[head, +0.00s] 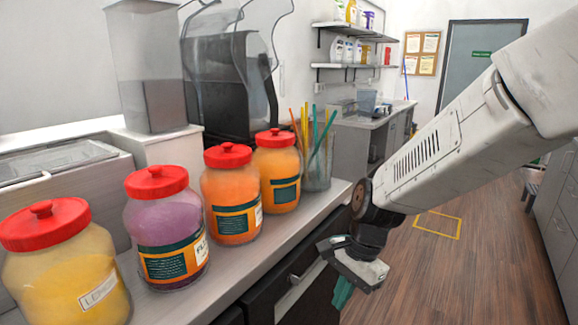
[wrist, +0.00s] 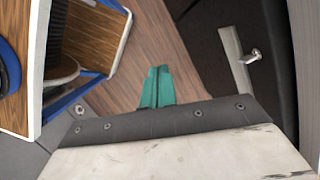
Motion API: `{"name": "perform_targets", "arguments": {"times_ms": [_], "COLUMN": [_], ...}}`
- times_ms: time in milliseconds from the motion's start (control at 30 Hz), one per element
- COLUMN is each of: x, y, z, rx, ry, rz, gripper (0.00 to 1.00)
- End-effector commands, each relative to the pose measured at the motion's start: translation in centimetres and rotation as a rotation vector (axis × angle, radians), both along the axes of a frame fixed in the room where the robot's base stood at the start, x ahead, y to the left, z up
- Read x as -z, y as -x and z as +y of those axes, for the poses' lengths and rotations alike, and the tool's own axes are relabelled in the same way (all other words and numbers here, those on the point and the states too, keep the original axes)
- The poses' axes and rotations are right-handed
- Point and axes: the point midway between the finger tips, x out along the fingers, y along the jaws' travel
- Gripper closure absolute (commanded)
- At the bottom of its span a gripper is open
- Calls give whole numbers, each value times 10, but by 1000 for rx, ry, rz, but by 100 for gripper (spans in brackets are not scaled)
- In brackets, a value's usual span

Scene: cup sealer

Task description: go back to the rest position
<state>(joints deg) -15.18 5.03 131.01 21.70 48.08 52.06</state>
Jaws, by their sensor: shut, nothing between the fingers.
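My gripper (head: 340,292) hangs at the end of my arm in front of the counter, pointing down over the floor. In the wrist view its teal fingers (wrist: 157,87) are together with nothing between them. It is clear of the counter (head: 262,244) and of the jars on it. The fingers are partly hidden behind the gripper body in the head view.
Red-lidded jars stand along the counter: a yellow one (head: 70,270), a purple one (head: 165,228) and two orange ones (head: 231,195). Behind them are a holder with coloured straws (head: 318,160) and a dark machine (head: 232,85). Open wood floor (head: 480,270) lies right of the counter.

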Motion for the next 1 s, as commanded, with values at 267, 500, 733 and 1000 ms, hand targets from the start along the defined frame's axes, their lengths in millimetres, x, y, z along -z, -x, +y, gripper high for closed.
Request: {"name": "perform_targets", "arguments": {"times_ms": [267,500,733,1000], "x": [-70,-106,-125,-133], "y": [90,157,185,187], "z": [-80,-135,-157,-161], "rx": [-665,-952,-919,-891], "ry": [47,140,230,250], "rz": [-121,-195,-288,-321], "gripper": [100,100,100,100]}}
